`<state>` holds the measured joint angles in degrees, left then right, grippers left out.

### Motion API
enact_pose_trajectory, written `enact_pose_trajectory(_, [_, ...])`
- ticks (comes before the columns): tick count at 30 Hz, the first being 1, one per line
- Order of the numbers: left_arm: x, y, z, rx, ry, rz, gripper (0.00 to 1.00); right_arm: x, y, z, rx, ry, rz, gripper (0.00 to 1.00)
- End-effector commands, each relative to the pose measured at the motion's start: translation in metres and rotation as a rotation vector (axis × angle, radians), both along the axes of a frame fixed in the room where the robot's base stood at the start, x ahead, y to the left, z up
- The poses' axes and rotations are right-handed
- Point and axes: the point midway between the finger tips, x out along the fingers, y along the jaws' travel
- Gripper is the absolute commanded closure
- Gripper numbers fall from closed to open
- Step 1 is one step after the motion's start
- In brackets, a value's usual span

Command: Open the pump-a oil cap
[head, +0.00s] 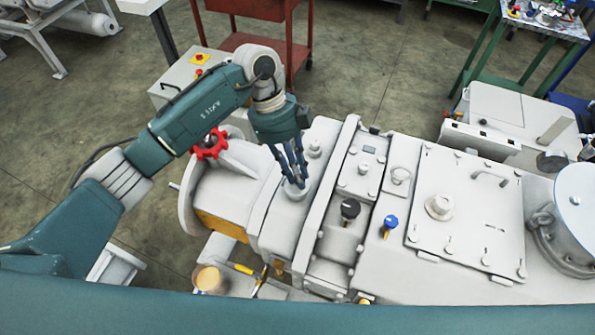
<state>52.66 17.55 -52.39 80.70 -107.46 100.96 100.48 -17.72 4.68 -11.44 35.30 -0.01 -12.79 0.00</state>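The pump (250,212) is a large pale grey machine across the middle and right. My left arm comes in from the left and reaches over its left end. My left gripper (293,184) points down, with its dark blue fingers at a small round pale cap (295,192) on top of the pump housing. The fingers cover part of this cap, and I cannot tell whether they grip it or only stand around it. No label shows that this is the pump-a oil cap. My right gripper is not in view.
A black knob (350,208) and a blue knob (390,222) stand up right of the gripper. A red handwheel (211,144) is close under my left arm. A flat cover plate (465,205) lies further right. A red cart (262,35) stands behind on open floor.

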Motion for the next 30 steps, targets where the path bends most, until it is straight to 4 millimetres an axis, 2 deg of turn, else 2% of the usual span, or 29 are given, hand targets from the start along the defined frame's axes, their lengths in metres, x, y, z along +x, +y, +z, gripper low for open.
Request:
enact_pose_trajectory(11, [0.001,0.003,0.003,-0.070,0.023,0.000,1.00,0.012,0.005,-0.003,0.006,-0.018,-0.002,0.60])
enact_pose_trajectory(30, [0.010,0.026,0.010,-0.489,0.152,0.001,1.00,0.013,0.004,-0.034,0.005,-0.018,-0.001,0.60])
